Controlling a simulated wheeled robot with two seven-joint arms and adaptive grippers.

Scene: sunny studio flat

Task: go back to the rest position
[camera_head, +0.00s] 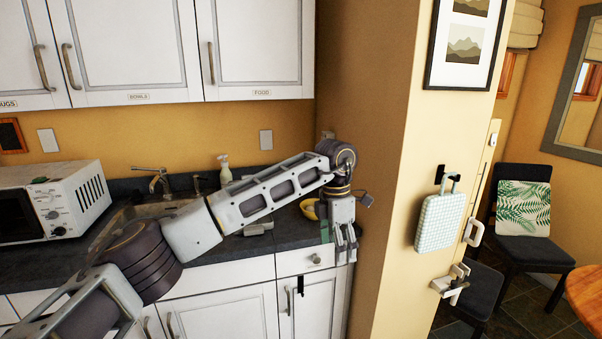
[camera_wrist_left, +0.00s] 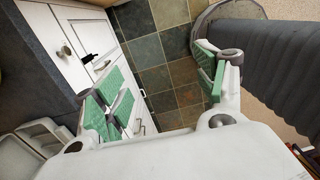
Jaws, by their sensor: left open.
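My left arm crosses the head view from the lower left, over the kitchen counter. My left gripper (camera_head: 340,246) hangs at its end with the fingers pointing down, by the right end of the counter near the wall corner. In the left wrist view the left gripper (camera_wrist_left: 160,92) has its green-padded fingers wide apart. Nothing is between them; tiled floor shows beyond. My right gripper is in neither view.
The counter (camera_head: 45,268) holds a microwave (camera_head: 50,200), a sink and a soap bottle (camera_head: 225,170). White drawers and cupboards are below. A yellow bowl (camera_head: 309,209) sits close behind my gripper. The wall corner (camera_head: 378,200) with a hanging board (camera_head: 438,222) stands right of it.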

